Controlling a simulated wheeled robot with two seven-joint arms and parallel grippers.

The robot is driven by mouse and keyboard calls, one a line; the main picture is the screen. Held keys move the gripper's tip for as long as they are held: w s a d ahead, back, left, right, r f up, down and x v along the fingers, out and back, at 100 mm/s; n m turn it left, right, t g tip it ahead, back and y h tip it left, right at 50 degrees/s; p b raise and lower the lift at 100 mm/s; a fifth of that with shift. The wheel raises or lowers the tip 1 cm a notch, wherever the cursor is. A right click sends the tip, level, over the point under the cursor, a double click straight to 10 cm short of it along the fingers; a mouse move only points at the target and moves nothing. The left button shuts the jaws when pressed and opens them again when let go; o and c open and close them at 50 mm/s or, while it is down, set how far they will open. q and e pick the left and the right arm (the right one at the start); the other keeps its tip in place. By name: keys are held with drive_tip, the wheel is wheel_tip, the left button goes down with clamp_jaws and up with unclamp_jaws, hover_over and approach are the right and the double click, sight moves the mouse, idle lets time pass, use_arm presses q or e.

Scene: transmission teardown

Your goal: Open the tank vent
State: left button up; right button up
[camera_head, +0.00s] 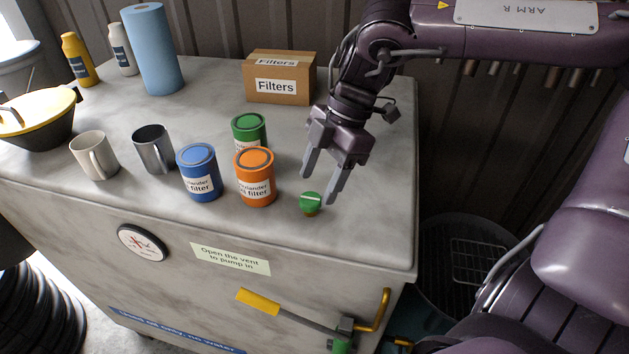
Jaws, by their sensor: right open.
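The tank vent looks to be a small green-topped knob (311,202) on the tank's grey top, near its front right edge. A pale line crosses the top of the knob. My right gripper (332,188) is open and points down. Its fingertips are just above and beside the knob, with the right fingertip close to the knob's right side. I cannot tell whether they touch it. The tank (340,250) carries a label (230,259) reading "Open the vent to pump in". My left gripper is not in view.
Orange (256,178), blue (199,174) and green (250,128) filter cans stand left of the knob. Two mugs (152,149) are further left. A Filters box (278,78) and blue roll (153,50) stand behind. A yellow-handled lever (258,301) is on the front.

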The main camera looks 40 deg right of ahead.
sight(311, 198)
drive_tip(key=shift+x, duration=1.15)
drive_tip(key=shift+w+f+p, duration=0.25)
drive_tip(key=shift+f+p, duration=0.1)
drive_tip(key=shift+f, duration=0.2)
drive_tip(key=c, duration=0.5)
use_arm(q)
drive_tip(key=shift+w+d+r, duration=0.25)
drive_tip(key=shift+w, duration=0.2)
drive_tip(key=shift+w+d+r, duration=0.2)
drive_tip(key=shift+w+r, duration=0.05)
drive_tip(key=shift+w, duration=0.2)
use_arm(e)
drive_tip(key=c, duration=0.5)
